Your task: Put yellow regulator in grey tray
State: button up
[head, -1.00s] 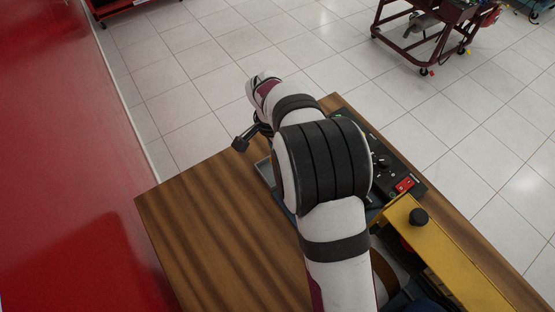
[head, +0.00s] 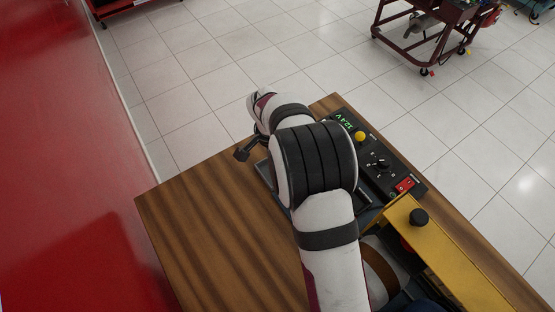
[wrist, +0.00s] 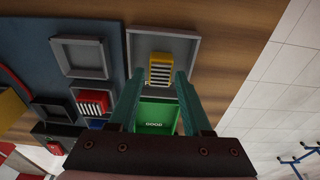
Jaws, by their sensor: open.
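The yellow regulator (wrist: 160,71), a small block with pale fins, shows in the wrist view within the outline of the grey tray (wrist: 192,50), near its lower edge. I cannot tell whether it rests on the tray floor. My gripper (wrist: 160,75) is open, with one green finger on each side of the regulator and visible gaps between.
A green tray marked GOOD (wrist: 157,115) lies below the grey tray. To the left are a red finned block (wrist: 92,101) in a tray, an empty grey tray (wrist: 80,56) and a dark tray (wrist: 52,110). A black control panel (head: 375,160) and yellow frame (head: 440,245) stand right of my arm.

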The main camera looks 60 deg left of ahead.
notch_tip(320, 180, up, 12)
jog(key=s, duration=0.1)
jog(key=w+d+r+m, duration=0.1)
jog(key=w+d+r, duration=0.2)
jog(key=d, duration=0.4)
jog(key=w+d+r+m+g, duration=0.1)
jog(key=w+d+r, duration=0.15)
jog(key=d, duration=0.45)
jog(key=w+d+r, duration=0.3)
jog(key=d, duration=0.5)
jog(key=s+d+r+m, duration=0.1)
jog(key=s+d+m, duration=0.15)
jog(key=d, duration=0.75)
jog(key=s+d+f+m+y, duration=0.1)
jog(key=s+d+f, duration=0.1)
jog(key=s+d, duration=0.8)
jog(key=shift+s+g+y, duration=0.3)
jog(key=shift+s+y, duration=0.1)
jog(key=shift+s, duration=0.6)
jog(key=shift+f, duration=0.1)
